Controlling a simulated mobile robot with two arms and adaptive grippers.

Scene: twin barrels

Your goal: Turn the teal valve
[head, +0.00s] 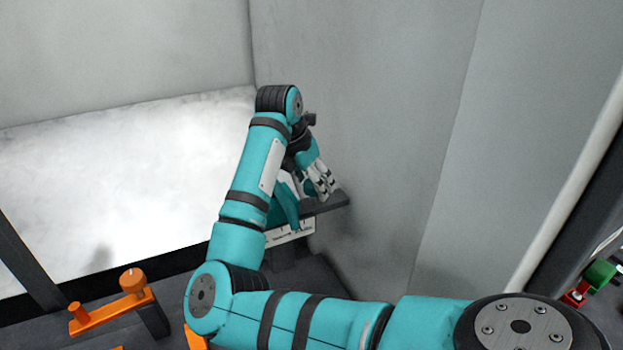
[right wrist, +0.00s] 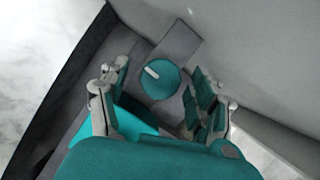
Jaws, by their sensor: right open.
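The teal valve (head: 284,207) shows in the head view as a teal piece on a dark ledge by the grey wall, partly hidden behind my right arm. In the right wrist view its round teal hub (right wrist: 158,82) with a short white mark lies between and beyond the fingers. A wider teal part (right wrist: 135,117) lies below left of the hub, close to the left fingers. My right gripper (head: 320,181) is open and empty at the valve, its fingers (right wrist: 160,100) spread to either side. I cannot tell whether they touch it. My left gripper is not in view.
An orange valve (head: 118,303) stands at the lower left. A white label plate (head: 290,235) is below the teal valve. The grey wall (head: 390,130) rises close to the right gripper. A green and red fitting (head: 600,273) is at the right edge.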

